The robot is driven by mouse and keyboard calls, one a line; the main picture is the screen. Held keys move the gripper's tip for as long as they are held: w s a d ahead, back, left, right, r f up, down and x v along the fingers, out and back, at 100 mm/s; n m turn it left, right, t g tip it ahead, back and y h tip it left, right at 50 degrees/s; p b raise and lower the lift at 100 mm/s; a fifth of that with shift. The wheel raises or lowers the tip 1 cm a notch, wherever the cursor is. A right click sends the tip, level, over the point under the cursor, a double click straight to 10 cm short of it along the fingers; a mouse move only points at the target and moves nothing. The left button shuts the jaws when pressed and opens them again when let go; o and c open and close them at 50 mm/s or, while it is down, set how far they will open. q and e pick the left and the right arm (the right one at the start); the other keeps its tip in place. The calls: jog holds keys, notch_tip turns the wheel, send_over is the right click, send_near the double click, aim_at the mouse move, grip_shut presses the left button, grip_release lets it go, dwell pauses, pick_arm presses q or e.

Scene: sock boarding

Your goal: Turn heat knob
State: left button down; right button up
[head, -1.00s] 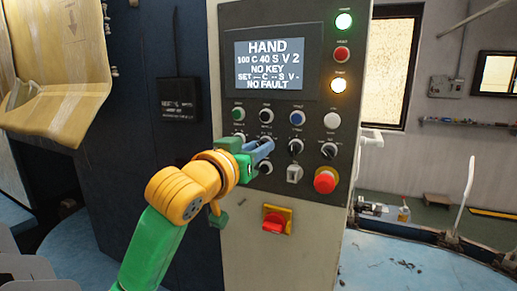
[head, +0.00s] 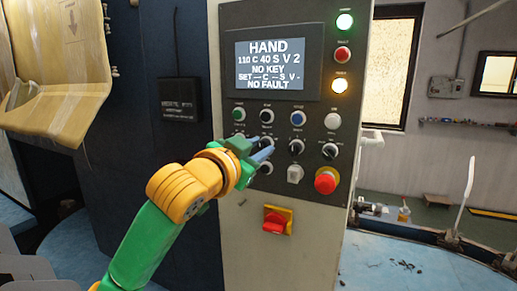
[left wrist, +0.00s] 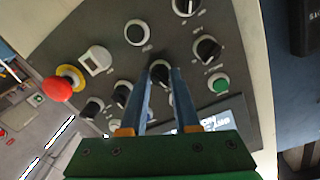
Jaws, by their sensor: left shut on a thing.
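The control panel (head: 315,205) carries a display (head: 270,65) reading HAND, 110 C 40 S V 2, NO KEY, NO FAULT. My left gripper (head: 266,146) reaches the second row of knobs from the left. In the left wrist view, its two blue fingers (left wrist: 160,78) are shut on a black knob (left wrist: 159,67), one finger on each side. The fingers partly hide this knob in the head view. I cannot read the knob's label. My right gripper is not in view.
Other black knobs (head: 297,147) and (head: 329,151) sit close by. A white switch (head: 295,173), a red emergency button (head: 326,181) and a red-yellow main switch (head: 275,220) are below.

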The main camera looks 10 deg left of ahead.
pick_arm(q)
jog(key=shift+r, duration=0.25)
jog(key=c, duration=0.7)
grip_release()
jog(key=shift+s, duration=0.15)
jog(key=shift+o, duration=0.2)
jog(key=shift+s, duration=0.15)
jog(key=shift+s+a+f+b, duration=0.15)
jog(key=shift+s+f+b, duration=0.05)
jog(key=shift+s+b, duration=0.45)
jog(key=shift+s+a+f+b, duration=0.1)
jog(key=shift+s+f+b, duration=0.1)
jog(key=shift+s+b, duration=0.35)
jog(key=v, duration=0.1)
jog(key=b+v, duration=0.1)
jog(key=v, duration=0.1)
jog(key=r+v, duration=0.1)
jog(key=shift+s+b, duration=0.35)
jog(key=shift+b, duration=0.05)
jog(key=shift+f, duration=0.1)
